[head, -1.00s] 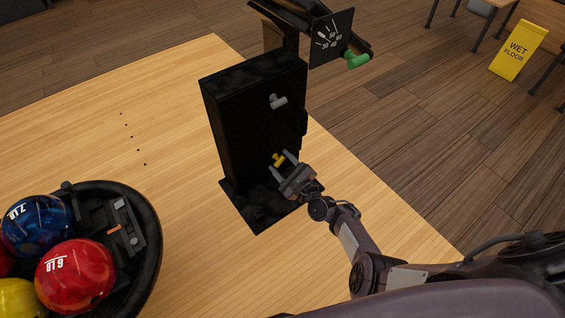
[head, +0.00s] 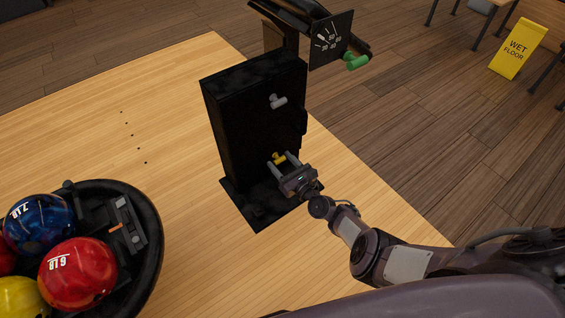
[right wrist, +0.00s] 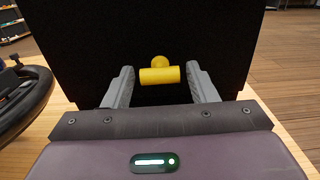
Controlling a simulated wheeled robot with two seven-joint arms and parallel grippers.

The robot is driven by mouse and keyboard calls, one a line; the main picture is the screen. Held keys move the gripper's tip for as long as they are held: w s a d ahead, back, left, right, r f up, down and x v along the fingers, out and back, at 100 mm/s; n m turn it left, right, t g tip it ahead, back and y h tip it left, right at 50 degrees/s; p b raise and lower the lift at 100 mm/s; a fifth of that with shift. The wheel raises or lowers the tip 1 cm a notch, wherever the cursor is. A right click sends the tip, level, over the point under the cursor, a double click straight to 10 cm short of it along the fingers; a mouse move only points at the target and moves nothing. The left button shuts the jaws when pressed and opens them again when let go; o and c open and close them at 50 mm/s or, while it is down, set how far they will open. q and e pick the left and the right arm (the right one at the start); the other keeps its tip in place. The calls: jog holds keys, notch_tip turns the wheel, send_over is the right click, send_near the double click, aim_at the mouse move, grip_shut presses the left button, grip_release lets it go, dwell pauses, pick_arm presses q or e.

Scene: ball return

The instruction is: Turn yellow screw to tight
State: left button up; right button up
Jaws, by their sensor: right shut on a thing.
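The yellow screw (head: 278,156), a T-shaped knob, sticks out low on the front of an upright black box (head: 243,115). In the right wrist view the yellow screw (right wrist: 159,75) shows its crossbar lying about level. My right gripper (head: 281,161) is shut on the screw, with one grey finger at each end of the crossbar. In the right wrist view the fingers of my right gripper (right wrist: 160,78) flank the bar. My left gripper is not in view.
A grey knob (head: 278,101) sits higher on the box. Above stand a dial plate (head: 331,39) and a green handle (head: 356,61). A black ball tray (head: 150,225) with several balls is at lower left. The wooden surface between is clear.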

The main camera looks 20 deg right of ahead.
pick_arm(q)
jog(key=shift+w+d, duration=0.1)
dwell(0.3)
pick_arm(e)
jog(key=o, duration=1)
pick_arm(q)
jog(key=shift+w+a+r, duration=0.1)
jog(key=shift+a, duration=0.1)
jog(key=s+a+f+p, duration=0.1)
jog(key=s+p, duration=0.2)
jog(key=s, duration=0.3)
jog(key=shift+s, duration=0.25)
pick_arm(e)
jog(key=v, duration=0.8)
